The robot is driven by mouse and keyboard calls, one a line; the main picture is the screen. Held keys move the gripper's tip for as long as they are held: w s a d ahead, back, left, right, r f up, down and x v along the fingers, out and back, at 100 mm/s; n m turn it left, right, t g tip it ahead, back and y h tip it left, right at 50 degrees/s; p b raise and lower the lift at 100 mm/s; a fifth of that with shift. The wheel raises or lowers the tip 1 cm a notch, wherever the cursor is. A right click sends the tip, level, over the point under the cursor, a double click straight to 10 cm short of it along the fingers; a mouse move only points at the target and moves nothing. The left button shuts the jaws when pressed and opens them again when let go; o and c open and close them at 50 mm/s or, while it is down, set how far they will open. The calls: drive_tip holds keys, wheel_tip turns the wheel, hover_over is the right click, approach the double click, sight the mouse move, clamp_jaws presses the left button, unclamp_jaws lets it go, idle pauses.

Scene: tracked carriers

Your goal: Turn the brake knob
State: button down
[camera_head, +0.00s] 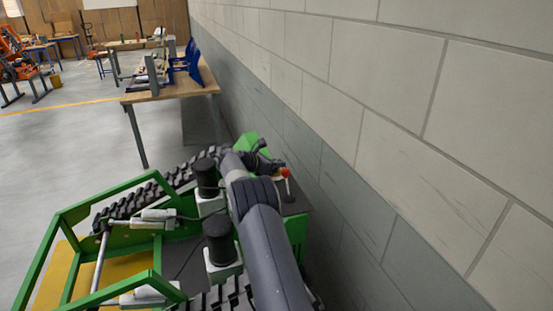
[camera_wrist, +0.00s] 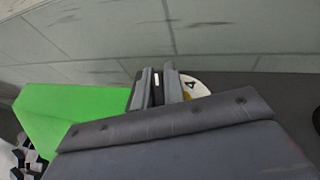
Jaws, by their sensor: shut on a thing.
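My gripper (camera_wrist: 155,90) is shut on the brake knob (camera_wrist: 156,84), a dark piece with a small white mark that shows between the two grey fingers in the wrist view. A pale round dial plate (camera_wrist: 195,86) with a black mark shows just right of the fingers; the rest of it is hidden behind them. In the head view my arm reaches forward over the green tracked carrier (camera_head: 71,214). The knob and dial cannot be made out there behind my arm.
A lever with a red ball (camera_head: 285,172) stands right of my arm on the carrier. A green housing (camera_wrist: 70,115) lies left of the fingers. A block wall (camera_head: 400,110) runs close along the right. A wooden workbench (camera_head: 180,88) stands ahead; open floor lies left.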

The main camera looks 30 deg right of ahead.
drive_tip(key=shift+r+m+g+p, duration=0.2)
drive_tip(key=shift+m+g+p, duration=0.4)
drive_tip(key=shift+g+p, duration=0.1)
drive_tip(key=shift+s+f+m+g, duration=0.1)
drive_tip(key=shift+m+g, duration=0.2)
drive_tip(key=c, duration=1.5)
unclamp_jaws()
drive_tip(key=shift+f, duration=0.1)
drive_tip(key=shift+a, duration=0.1)
drive_tip(key=b+v, duration=0.2)
drive_tip(key=v, duration=0.8)
drive_tip(key=shift+a+b, duration=0.25)
drive_tip(key=shift+b, duration=0.1)
